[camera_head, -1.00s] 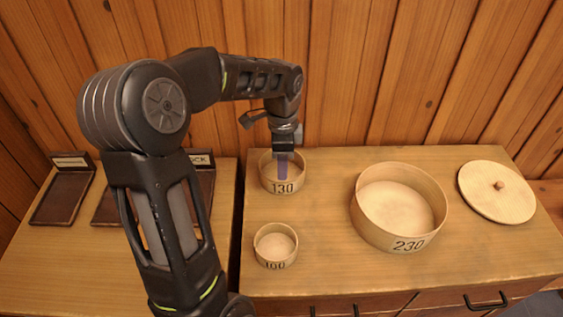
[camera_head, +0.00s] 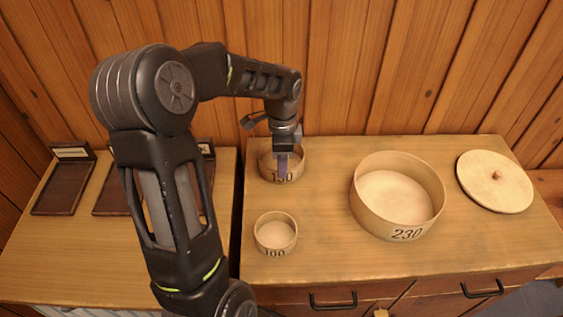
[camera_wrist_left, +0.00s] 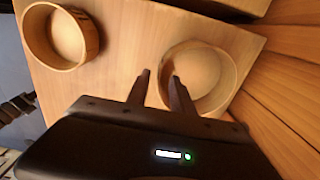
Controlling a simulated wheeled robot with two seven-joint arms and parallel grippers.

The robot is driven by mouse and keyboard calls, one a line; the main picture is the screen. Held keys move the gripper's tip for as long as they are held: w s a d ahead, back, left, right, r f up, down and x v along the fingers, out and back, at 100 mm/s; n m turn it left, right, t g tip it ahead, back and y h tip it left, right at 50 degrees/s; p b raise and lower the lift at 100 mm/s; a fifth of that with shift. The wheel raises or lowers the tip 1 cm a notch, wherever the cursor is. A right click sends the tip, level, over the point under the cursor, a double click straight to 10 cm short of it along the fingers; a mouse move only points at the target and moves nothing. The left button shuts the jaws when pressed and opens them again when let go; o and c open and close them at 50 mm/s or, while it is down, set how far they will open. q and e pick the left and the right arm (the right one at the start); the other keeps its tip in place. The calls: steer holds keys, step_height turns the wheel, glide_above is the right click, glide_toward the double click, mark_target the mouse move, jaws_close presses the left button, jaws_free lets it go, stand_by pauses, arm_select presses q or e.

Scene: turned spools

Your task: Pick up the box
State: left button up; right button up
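Three round open wooden boxes stand on the right-hand cabinet top: box 130 (camera_head: 268,173) at the back, box 100 (camera_head: 275,243) in front of it, and the large box 230 (camera_head: 372,212) to the right. The task does not say which box. My left gripper (camera_head: 283,167) points down at box 130, and a finger hides part of its number. In the left wrist view, the gripper (camera_wrist_left: 160,78) has its fingers apart, either side of the near rim of box 130 (camera_wrist_left: 228,76); contact cannot be told. My right gripper is not in view.
A round knobbed lid (camera_head: 512,190) lies at the right. Dark trays (camera_head: 62,190) stand on the left cabinet top, partly behind my left arm. A plank wall (camera_head: 400,70) rises close behind. Cabinet top between box 100 and box 230 is clear.

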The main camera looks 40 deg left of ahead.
mark_target(282, 182)
arm_select(q)
step_height(282, 182, down, 4)
steer(key=shift+f+p, duration=0.15)
steer(key=shift+p, duration=0.25)
stand_by(0.3)
jaws_close()
stand_by(1.3)
